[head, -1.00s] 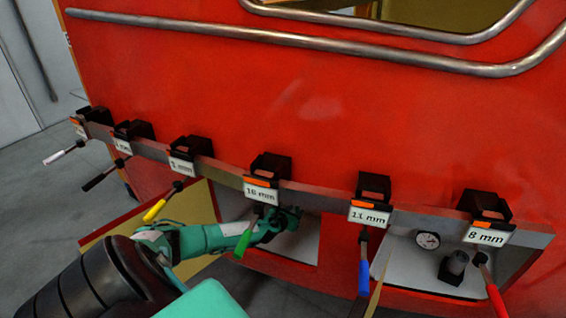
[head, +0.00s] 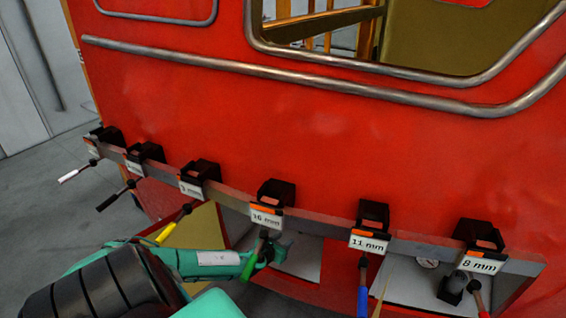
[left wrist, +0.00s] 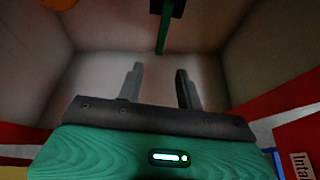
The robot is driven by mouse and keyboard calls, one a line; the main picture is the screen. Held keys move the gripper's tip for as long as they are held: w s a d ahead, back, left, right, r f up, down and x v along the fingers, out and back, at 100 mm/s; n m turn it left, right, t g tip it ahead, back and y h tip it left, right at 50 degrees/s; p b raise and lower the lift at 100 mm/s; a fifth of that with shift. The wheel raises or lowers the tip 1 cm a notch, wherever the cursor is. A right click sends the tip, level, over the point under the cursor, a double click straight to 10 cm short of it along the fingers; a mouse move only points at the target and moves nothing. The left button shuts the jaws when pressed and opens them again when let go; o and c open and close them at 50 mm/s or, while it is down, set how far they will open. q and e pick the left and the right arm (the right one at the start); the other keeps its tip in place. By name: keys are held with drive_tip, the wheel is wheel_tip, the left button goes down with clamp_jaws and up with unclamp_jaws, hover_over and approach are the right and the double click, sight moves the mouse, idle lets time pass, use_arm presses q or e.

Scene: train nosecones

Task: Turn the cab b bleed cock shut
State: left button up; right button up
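I cannot clearly make out the bleed cock. In the left wrist view a narrow green bar (left wrist: 163,32) hangs from a dark block at the top, beyond my fingertips; I cannot tell whether it is the cock's handle or a hanging tool. My left gripper (left wrist: 157,76) is open and empty, its two grey fingers apart, facing into a pale recess. In the head view this left gripper (head: 277,251) is at the recess below the 16 mm holder, partly hidden by the hanging green handle (head: 251,266). My right gripper is not in view.
A grey rail (head: 330,223) with several black labelled holders and hanging coloured handles crosses the red nosecone (head: 330,140). A blue handle (head: 363,299) hangs right of my gripper. The right recess holds a gauge (head: 427,264) and a dark knob (head: 452,287).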

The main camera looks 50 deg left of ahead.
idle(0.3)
use_arm(q)
drive_tip(key=s+d+f+n+g+b, duration=0.1)
drive_tip(key=s+d+f+n+g, duration=0.3)
drive_tip(key=s+f+n, duration=0.85)
drive_tip(key=s+d+f+n+g+b, duration=0.1)
drive_tip(key=s+d+f+n+g, duration=0.3)
drive_tip(key=s+f, duration=0.9)
drive_tip(key=s+d+f+n+g+h+b, duration=0.1)
drive_tip(key=s+d+f+n+g, duration=0.1)
drive_tip(key=s+d+f+n, duration=0.5)
drive_tip(key=s+d+f+n+g+h, duration=0.2)
drive_tip(key=s+d+f+n, duration=0.5)
drive_tip(key=s+d, duration=0.6)
wheel_tip(320, 180, down, 2)
drive_tip(key=shift+s+d+f+b, duration=0.25)
drive_tip(key=shift+s+b, duration=0.1)
drive_tip(key=shift+s, duration=0.7)
drive_tip(key=shift+n, duration=0.25)
